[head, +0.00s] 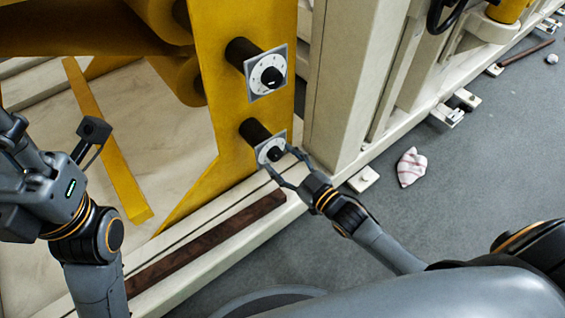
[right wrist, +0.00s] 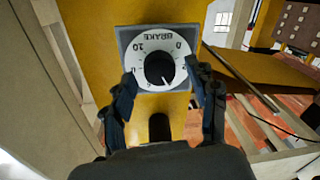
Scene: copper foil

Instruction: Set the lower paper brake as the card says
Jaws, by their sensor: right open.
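The lower paper brake (head: 271,150) is a white round dial with a black knob on a grey square plate, on the yellow frame. My right gripper (head: 280,162) is at this dial, with its fingers open. In the right wrist view, the open fingers of the right gripper (right wrist: 164,82) flank the dial (right wrist: 144,46) on both sides, and the black knob (right wrist: 159,69) lies between them. The dial appears upside down there, with BRAKE, 20 and 0 legible. The upper brake (head: 267,75) is a similar dial above. My left gripper (head: 18,135) is at the left edge, its fingers unclear. No card is readable.
The yellow frame (head: 231,120) stands beside a cream machine post (head: 335,85). A brown strip (head: 210,240) lies along the cream base rail. A red-striped cloth (head: 411,167) lies on the grey floor, which is otherwise largely clear at right.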

